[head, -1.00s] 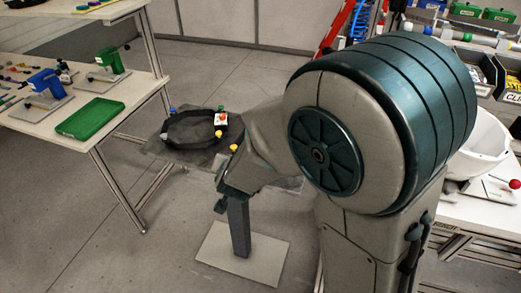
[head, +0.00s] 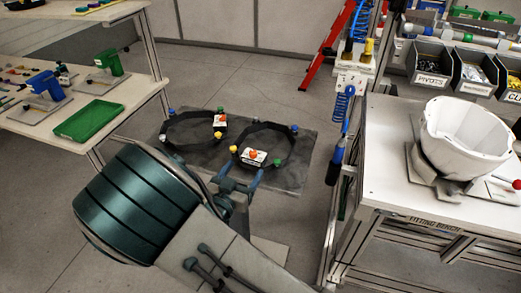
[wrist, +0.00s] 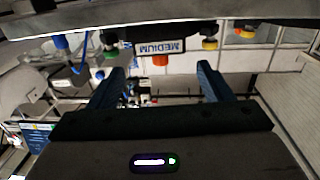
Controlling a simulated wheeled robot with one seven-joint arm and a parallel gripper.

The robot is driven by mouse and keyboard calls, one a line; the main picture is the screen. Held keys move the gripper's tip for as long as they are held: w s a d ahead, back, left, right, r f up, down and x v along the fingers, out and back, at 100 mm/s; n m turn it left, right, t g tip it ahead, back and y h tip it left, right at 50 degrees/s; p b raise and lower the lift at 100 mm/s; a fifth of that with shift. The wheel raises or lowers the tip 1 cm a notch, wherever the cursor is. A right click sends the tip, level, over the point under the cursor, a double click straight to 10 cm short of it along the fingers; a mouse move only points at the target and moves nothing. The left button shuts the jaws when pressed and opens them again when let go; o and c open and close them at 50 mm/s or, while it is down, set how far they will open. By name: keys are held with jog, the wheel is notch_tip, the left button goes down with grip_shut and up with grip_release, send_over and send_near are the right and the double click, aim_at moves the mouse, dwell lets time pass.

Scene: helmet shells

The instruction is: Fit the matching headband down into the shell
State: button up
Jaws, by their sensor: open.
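Two black ring headbands lie side by side on a dark mat, each with coloured knobs and a white label. The left headband (head: 170,130) has its label at its right side. The right headband (head: 291,152) has its label at its near side. In the wrist view a headband label (wrist: 172,46) reads MEDIUM, upside down. My gripper (head: 240,172) is open and empty just on the near side of the right headband. Its two blue fingers also show in the wrist view (wrist: 160,82), apart from the label. The white shell (head: 465,135) sits open side up at the right.
The mat (head: 292,182) has bare room at its near right. The shell stands on the fitting bench (head: 390,150), with a red-tipped lever beside it. Bins (head: 430,62) stand behind. A blue tool (head: 337,160) hangs by the bench. A shelf with a green tray (head: 90,122) is left.

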aim_at(251, 161)
jog(key=x, duration=0.2)
jog(key=p+x, duration=0.1)
jog(key=x, duration=0.2)
jog(key=f+x, duration=0.1)
jog(key=x, duration=0.1)
jog(key=shift+w+d, duration=0.1)
jog(key=shift+w, duration=0.05)
jog(key=shift+r, duration=0.1)
jog(key=c, duration=0.8)
